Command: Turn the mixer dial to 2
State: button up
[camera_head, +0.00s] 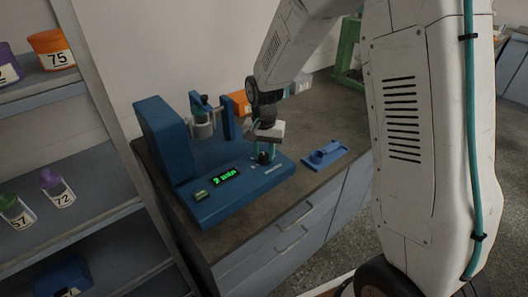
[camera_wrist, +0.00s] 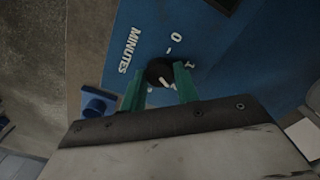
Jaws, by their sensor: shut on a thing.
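The blue mixer (camera_head: 226,207) stands on the dark counter, and its green display (camera_head: 226,177) reads "2 min". The black dial (camera_wrist: 158,71) sits on the blue panel beside the "MINUTES" lettering and a "0" mark. A white pointer on the dial shows in the wrist view, but its exact setting is hard to tell. My gripper (camera_wrist: 160,84) is at the dial, with its two green fingers shut on either side of it. In the head view my gripper (camera_head: 263,154) comes down onto the front right of the panel and largely hides the dial.
A blue holder (camera_head: 324,154) lies on the counter right of the mixer. An orange container (camera_head: 240,102) stands behind. Shelves at left hold numbered bottles, including 72 (camera_head: 58,190) and 75 (camera_head: 52,49). Drawers (camera_head: 290,240) form the counter front.

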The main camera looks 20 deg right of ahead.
aim_at(263, 155)
dwell(0.3)
jog(key=o, duration=1)
jog(key=shift+c, duration=0.2)
notch_tip(263, 155, up, 8)
jog(key=shift+a+f, duration=0.1)
